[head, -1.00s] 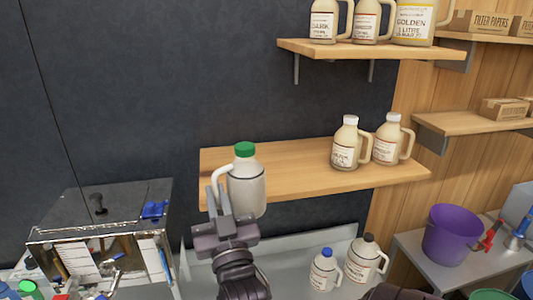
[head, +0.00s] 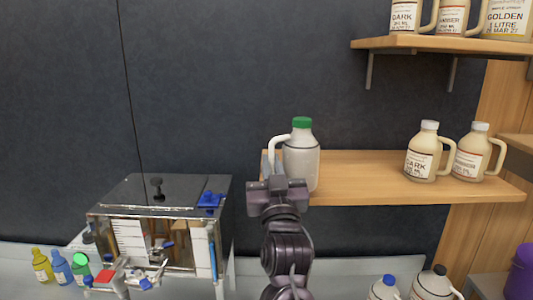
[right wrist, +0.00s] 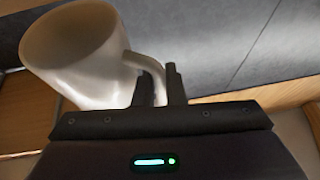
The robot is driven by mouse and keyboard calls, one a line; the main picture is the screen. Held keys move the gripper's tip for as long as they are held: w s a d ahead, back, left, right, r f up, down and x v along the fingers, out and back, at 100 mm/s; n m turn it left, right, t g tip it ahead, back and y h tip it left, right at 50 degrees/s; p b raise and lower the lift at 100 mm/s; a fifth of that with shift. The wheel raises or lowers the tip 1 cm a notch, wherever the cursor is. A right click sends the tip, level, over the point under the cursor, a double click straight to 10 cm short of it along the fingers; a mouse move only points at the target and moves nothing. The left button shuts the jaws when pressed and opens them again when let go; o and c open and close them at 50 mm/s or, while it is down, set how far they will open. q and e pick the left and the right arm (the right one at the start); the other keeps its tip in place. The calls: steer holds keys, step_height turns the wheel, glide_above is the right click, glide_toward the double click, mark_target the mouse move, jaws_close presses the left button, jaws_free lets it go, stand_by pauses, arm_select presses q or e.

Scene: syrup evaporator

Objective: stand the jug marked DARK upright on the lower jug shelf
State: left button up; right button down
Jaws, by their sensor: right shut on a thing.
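A jug with a green cap (head: 302,158) is upright in the head view, overlapping the left end of the lower jug shelf (head: 362,178). I cannot tell whether its base touches the shelf, and no marking on it is readable. My right gripper (head: 277,180) is shut on its handle, at the jug's left side. The right wrist view shows the jug (right wrist: 75,50) from below, with its handle between the fingers (right wrist: 160,85). Another jug reading DARK (head: 423,155), white-capped, stands on the shelf's right part. My left gripper is not in view.
A second white-capped jug (head: 474,155) stands beside it. The middle of the lower shelf is bare. The upper shelf (head: 450,44) holds several jugs. A metal evaporator box (head: 160,220) stands lower left, with small coloured bottles (head: 60,268) beside it.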

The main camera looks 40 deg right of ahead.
steer(key=w+d, duration=0.1)
steer(key=w+d+p, duration=0.1)
steer(key=w, duration=0.1)
steer(key=w+d, duration=0.1)
steer(key=w, duration=0.1)
steer(key=shift+d+r+p, duration=0.15)
steer(key=shift+r+p, duration=0.05)
steer(key=shift+p, duration=0.1)
steer(key=w+d+p, duration=0.2)
steer(key=w, duration=0.1)
steer(key=shift+w, duration=0.2)
steer(key=shift+f, duration=0.15)
steer(key=shift+s, duration=0.15)
steer(key=shift+f, duration=0.4)
steer(key=shift+a+f+b, duration=0.1)
steer(key=shift+f+b, duration=0.15)
steer(key=shift+b, duration=0.1)
steer(key=c, duration=1.5)
jaws_free()
steer(key=shift+f, duration=0.2)
steer(key=shift+r, duration=0.1)
